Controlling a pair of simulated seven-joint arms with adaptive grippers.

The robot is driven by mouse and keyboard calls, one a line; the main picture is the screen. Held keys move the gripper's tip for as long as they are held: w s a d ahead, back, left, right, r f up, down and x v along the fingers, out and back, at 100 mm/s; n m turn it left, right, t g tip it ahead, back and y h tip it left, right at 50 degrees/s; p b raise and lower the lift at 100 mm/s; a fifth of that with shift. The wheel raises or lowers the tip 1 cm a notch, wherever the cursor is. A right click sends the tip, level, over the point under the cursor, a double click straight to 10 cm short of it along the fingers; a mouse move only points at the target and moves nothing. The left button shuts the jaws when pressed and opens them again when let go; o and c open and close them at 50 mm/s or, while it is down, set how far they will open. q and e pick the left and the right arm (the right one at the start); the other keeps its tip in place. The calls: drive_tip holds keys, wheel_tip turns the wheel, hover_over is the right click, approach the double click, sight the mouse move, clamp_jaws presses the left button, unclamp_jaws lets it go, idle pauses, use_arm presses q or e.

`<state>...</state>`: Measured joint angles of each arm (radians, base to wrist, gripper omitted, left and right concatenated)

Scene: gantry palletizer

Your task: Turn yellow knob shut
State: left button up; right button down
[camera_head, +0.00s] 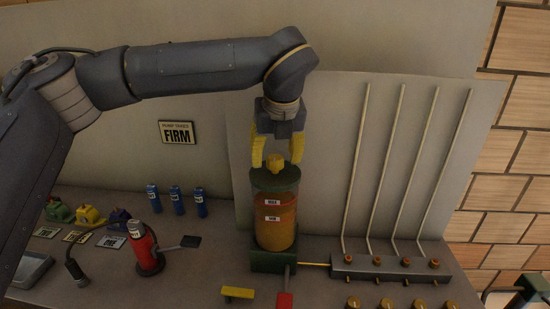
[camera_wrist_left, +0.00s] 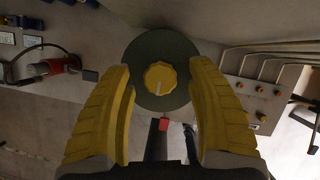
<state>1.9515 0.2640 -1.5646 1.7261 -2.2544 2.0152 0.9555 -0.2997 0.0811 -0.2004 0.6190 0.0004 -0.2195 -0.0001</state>
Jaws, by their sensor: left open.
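The yellow knob (camera_head: 275,162) sits on the dark green lid of an orange cylinder (camera_head: 275,225). In the left wrist view the knob (camera_wrist_left: 160,78) shows from above, with a pale mark on its lower part. My left gripper (camera_head: 276,163) points down above the cylinder with its yellow fingers apart. In the left wrist view the fingers (camera_wrist_left: 163,110) stand to either side of the knob, with clear gaps; I see no contact.
A manifold block (camera_head: 390,268) with several orange knobs and pale pipes stands right of the cylinder. A red-ended lever (camera_head: 284,300) and a yellow T-handle (camera_head: 237,293) lie in front. A red extinguisher-like cylinder (camera_head: 147,250) and several blue cylinders (camera_head: 177,200) stand left.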

use_arm(q)
drive_tip(key=v, duration=1)
drive_tip(key=shift+r, duration=0.35)
